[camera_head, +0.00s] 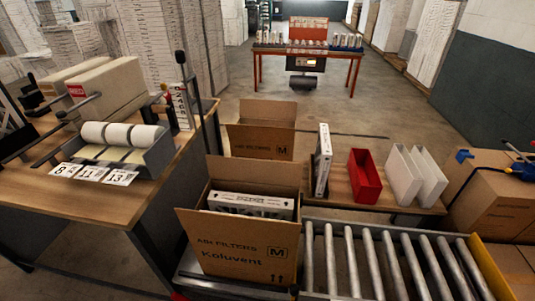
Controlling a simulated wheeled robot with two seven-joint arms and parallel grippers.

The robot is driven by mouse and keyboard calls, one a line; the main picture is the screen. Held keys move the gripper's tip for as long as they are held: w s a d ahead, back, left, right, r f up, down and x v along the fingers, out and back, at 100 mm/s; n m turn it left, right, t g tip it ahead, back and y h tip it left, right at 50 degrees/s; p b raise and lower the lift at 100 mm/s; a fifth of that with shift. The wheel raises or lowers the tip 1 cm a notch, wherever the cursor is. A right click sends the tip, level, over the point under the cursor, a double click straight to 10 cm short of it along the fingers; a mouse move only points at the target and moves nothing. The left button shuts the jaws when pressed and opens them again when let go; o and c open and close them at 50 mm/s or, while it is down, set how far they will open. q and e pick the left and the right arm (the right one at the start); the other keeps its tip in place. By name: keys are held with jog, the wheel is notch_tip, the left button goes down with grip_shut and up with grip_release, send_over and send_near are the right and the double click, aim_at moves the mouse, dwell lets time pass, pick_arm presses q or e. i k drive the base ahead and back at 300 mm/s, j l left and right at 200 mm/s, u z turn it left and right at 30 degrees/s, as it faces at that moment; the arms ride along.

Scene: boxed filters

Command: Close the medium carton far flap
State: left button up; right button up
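An open brown carton (240,262) marked M stands at the near end of the roller conveyor. Its far flap (254,173) stands up behind the opening. The carton's front carries the printed words "Filters" and "Koluvent". A white boxed filter (250,203) lies inside, its top showing in the opening.
Metal rollers (375,262) run to the right of the carton. A bench behind them holds an upright filter box (322,160), a red bin (365,177) and white bins (403,177). A wooden table (50,195) with a label roll dispenser stands at left, close to the carton.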

aim_at(288, 174)
jog(key=j+z, duration=0.2)
jog(key=z, duration=0.25)
jog(key=j+z, duration=0.25)
jog(key=z, duration=0.2)
jog(key=k+j+z, duration=0.1)
jog(key=z, duration=0.35)
